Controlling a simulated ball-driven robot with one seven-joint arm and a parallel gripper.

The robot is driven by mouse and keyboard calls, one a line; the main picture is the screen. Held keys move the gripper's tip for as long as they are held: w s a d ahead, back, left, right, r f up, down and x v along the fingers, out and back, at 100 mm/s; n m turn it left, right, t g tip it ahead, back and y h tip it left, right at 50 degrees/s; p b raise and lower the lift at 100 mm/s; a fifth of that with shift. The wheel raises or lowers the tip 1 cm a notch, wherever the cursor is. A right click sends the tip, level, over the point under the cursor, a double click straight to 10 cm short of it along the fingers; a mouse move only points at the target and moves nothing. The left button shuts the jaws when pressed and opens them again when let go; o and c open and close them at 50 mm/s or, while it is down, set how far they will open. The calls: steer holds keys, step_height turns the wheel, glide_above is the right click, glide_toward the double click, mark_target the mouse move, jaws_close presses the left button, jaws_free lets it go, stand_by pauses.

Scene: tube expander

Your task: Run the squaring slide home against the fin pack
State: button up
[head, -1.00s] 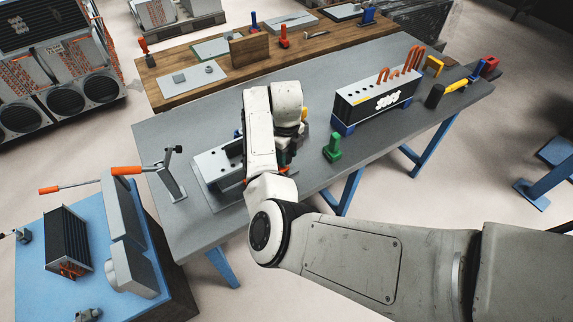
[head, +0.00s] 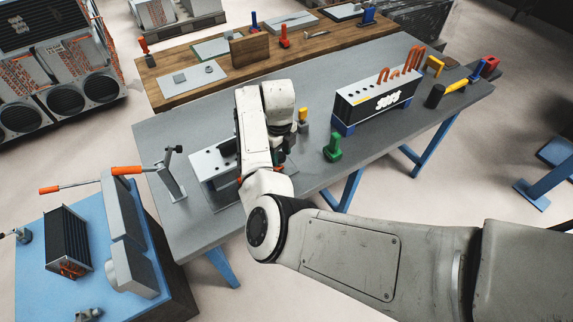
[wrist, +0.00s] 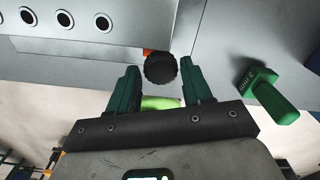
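My gripper (wrist: 160,82) shows in the wrist view with two dark green fingers spread apart. A round black knob (wrist: 161,68) sits at the gap between the fingertips, with a visible gap on each side; it looks like the slide's knob. An orange bit shows behind it. A grey plate with a row of holes (wrist: 68,20) is at the upper left. In the head view this grey fixture (head: 212,163) stands on the bench, partly hidden by my arm. I cannot tell the slide's position against a fin pack. A black-finned block with copper hairpins (head: 378,103) stands farther right.
A green block (head: 333,147) stands on the grey bench right of my arm; it also shows in the wrist view (wrist: 262,95). A yellow piece (head: 303,115) is close beside my wrist. A lever with orange grips (head: 126,171) stands at the left.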

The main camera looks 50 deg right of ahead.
steer(key=o, duration=0.3)
steer(key=shift+s+d+r+p, duration=0.1)
steer(key=shift+r+p, duration=2.7)
steer(key=shift+r, duration=0.7)
